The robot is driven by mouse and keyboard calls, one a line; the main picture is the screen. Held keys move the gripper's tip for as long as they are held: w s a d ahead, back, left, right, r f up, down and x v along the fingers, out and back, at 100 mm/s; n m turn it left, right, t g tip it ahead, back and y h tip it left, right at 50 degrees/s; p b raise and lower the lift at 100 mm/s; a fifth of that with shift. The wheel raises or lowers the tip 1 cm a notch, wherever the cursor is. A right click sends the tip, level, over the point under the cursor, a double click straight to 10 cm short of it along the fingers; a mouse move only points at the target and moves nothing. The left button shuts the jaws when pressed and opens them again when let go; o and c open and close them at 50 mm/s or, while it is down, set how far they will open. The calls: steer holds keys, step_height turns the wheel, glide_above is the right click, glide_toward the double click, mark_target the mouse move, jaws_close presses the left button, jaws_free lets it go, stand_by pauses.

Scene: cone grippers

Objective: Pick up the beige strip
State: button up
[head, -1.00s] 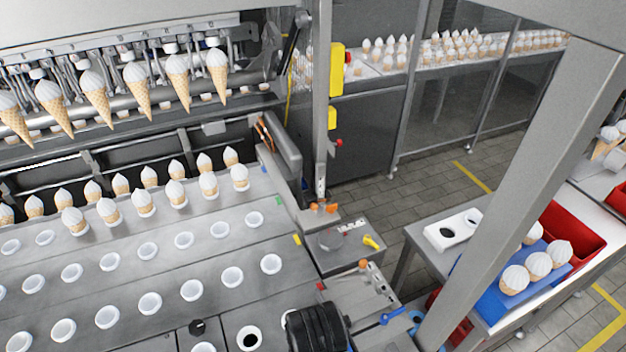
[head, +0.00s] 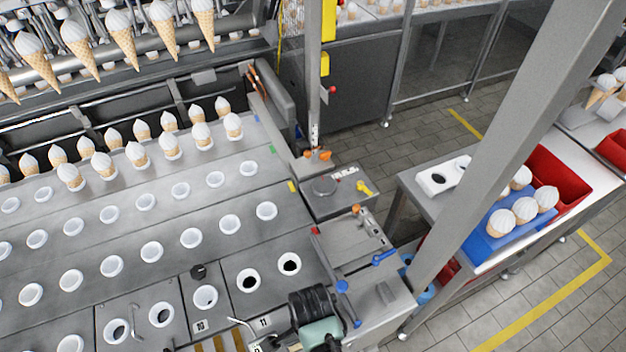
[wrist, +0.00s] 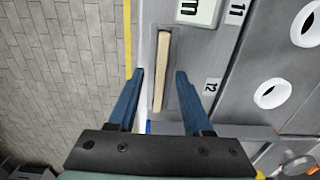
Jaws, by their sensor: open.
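The beige strip (wrist: 161,75) is long and narrow and lies lengthwise in a recess of the grey machine surface in the wrist view. My gripper (wrist: 160,76) is open, with one blue finger to each side of the strip as seen from the wrist. The fingers look apart from the strip; the height between them and it is hard to tell. In the head view my arm's end shows at the bottom edge, and I cannot make out the fingers or this strip there.
Labels 11 and 12 (wrist: 211,87) and white-rimmed holes (wrist: 272,94) lie to the right of the strip. A yellow line and brick floor (wrist: 60,70) are to the left. In the head view, a grey post (head: 520,150) and a blue tray (head: 489,243) with cones stand at right.

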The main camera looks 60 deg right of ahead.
steer(key=shift+f, duration=0.2)
jaws_close()
stand_by(0.4)
